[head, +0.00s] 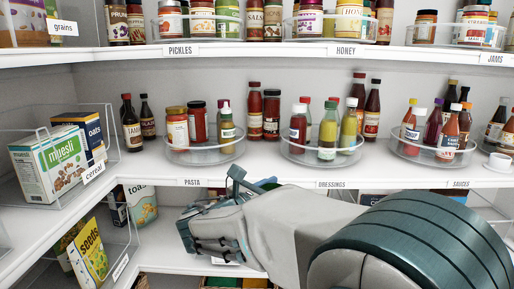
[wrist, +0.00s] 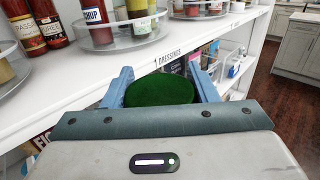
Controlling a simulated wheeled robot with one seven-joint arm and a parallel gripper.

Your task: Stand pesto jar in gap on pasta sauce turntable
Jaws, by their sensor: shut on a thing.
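The pesto jar (wrist: 160,92) shows in the wrist view as a dark green round top between the two blue fingers of my gripper (wrist: 161,80). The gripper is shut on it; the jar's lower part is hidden. In the head view my gripper (head: 252,186) is in front of the shelf edge, right of the PASTA label, and the jar is mostly hidden there. The pasta sauce turntable (head: 205,160) is a clear round tray on the middle shelf, up and left of my gripper. Jars stand on it at its left, back and right; its front middle looks bare.
Two red bottles (head: 263,115) stand right of the pasta turntable. The dressings turntable (head: 320,160) is further right, with several bottles. The sauces turntable (head: 430,158) is at the far right. A cereal bin (head: 62,195) is at the left. The upper shelf (head: 200,50) hangs above.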

